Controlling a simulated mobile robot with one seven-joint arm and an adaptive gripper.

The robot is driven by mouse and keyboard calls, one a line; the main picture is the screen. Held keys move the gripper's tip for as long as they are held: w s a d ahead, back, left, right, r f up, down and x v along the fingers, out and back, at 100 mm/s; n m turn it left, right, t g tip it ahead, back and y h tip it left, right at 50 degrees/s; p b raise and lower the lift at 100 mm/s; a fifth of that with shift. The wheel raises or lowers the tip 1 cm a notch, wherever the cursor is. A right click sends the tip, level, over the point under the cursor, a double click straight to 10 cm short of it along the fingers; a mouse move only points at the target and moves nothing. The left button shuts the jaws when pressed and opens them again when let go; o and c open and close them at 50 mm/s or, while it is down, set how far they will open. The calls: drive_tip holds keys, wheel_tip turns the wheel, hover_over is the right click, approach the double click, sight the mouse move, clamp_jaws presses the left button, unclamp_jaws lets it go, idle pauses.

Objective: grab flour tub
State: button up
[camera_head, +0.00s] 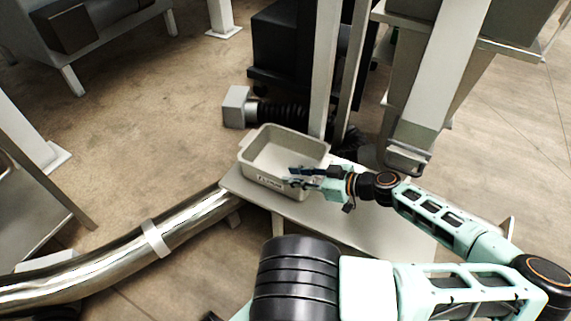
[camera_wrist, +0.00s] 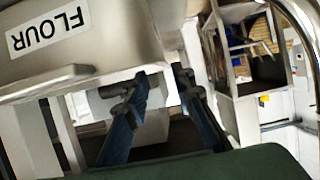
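The flour tub (camera_head: 256,170) is a grey, open-topped box standing upright on a pale low table in the head view. Its front wall bears a small label. In the wrist view the tub (camera_wrist: 120,40) fills the upper left, with its FLOUR label upside down. My gripper (camera_head: 290,177) is at the tub's front right side, near the rim. In the wrist view my gripper's (camera_wrist: 165,88) two dark fingers are apart, with a gap between them. The left finger is close to the tub's rim and corner. I cannot tell whether it touches.
The pale table (camera_head: 370,215) extends right, below my arm. A shiny metal pipe (camera_head: 120,255) runs to the table's left end. Upright metal posts (camera_head: 323,70) stand just behind the tub. A grey box with a black ribbed hose (camera_head: 280,112) lies behind it. Open floor is at left.

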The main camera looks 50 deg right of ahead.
sight(273, 173)
drive_tip(key=b+x, duration=0.2)
drive_tip(key=x, duration=0.5)
drive_tip(key=shift+w+a+f, duration=0.2)
drive_tip(key=shift+w+a, duration=0.05)
drive_tip(key=shift+w, duration=0.05)
drive_tip(key=shift+w+a+f, duration=0.1)
drive_tip(key=shift+w+f, duration=0.1)
drive_tip(key=shift+w, duration=0.4)
drive_tip(key=shift+c, duration=0.2)
clamp_jaws()
drive_tip(key=shift+r, duration=0.1)
